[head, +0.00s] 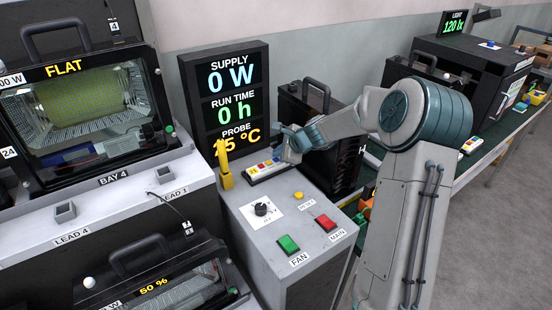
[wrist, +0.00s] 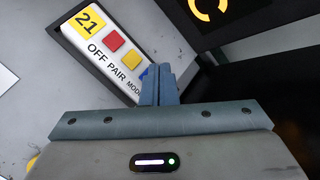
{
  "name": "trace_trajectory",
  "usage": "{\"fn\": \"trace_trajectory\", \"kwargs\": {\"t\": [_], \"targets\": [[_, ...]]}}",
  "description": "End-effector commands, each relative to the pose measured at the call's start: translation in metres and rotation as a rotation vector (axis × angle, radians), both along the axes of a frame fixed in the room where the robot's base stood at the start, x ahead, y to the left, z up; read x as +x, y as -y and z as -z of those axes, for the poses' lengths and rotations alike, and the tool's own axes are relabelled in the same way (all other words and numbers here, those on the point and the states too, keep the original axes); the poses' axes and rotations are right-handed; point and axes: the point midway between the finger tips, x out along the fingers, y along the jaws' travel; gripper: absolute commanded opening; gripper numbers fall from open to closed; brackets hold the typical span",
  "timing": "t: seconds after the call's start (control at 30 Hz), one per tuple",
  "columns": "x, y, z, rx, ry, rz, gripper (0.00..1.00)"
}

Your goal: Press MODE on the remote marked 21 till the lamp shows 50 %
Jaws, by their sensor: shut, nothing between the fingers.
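The remote marked 21 (wrist: 103,52) is white with a yellow number label, and lies in a dark tray or frame. Its red OFF button (wrist: 113,40), yellow PAIR button (wrist: 132,58) and part of a blue MODE button (wrist: 146,72) show in the wrist view. My gripper (wrist: 160,72) is shut and empty, its fingertips right beside or over the MODE button, partly hiding it; contact cannot be told. In the head view the remote (head: 264,169) lies on the grey console, my gripper (head: 282,132) at its right end. A lamp at lower left has a display reading 50 % (head: 153,287).
Another lamp's display reads FLAT (head: 63,68). A readout panel (head: 228,110) shows SUPPLY 0 W and RUN TIME 0 h behind the console. A yellow upright piece (head: 224,165) stands left of the remote. The console carries a knob (head: 262,208), green FAN button (head: 288,245) and red MAIN button (head: 326,224).

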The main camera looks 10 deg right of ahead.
Motion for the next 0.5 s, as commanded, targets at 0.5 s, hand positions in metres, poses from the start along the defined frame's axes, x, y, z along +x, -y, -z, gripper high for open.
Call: {"fn": "trace_trajectory", "kwargs": {"t": [0.5], "targets": [[0.0002,-0.0002,-0.0107,0.0,0.002,-0.001,0.0]]}}
